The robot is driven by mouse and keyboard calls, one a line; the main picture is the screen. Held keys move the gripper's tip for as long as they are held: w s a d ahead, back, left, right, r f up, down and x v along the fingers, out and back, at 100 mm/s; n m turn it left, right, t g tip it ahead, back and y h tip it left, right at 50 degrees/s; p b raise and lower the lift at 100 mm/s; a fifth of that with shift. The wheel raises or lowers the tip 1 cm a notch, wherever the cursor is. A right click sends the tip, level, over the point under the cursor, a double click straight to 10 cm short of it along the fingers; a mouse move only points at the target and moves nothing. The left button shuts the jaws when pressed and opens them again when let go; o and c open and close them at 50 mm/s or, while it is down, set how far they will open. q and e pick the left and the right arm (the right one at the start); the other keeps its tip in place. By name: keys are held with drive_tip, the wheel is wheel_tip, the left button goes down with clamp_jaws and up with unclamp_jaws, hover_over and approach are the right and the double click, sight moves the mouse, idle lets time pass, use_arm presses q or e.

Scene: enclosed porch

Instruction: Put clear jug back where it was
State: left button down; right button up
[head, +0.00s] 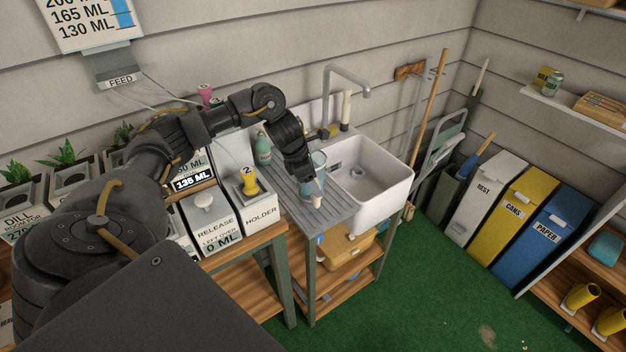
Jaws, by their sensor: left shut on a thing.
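The clear jug (317,163) is bluish and see-through, and stands at the ribbed drainboard (335,210) left of the sink basin. My left gripper (312,187) reaches down from the left and is shut on the jug. The fingers hide part of the jug. I cannot tell whether its base touches the drainboard. My right gripper is not in view.
The white sink (385,205) with its grey tap (345,75) is right of the jug. A green bottle (262,149) stands behind my gripper. The holder box (262,213) and release box (212,222) are to the left. Green floor (430,290) is clear in front.

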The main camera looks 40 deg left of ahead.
use_arm(q)
drive_tip(key=shift+c, duration=2)
unclamp_jaws()
drive_tip(key=p+v, duration=0.7)
drive_tip(key=v, duration=0.5)
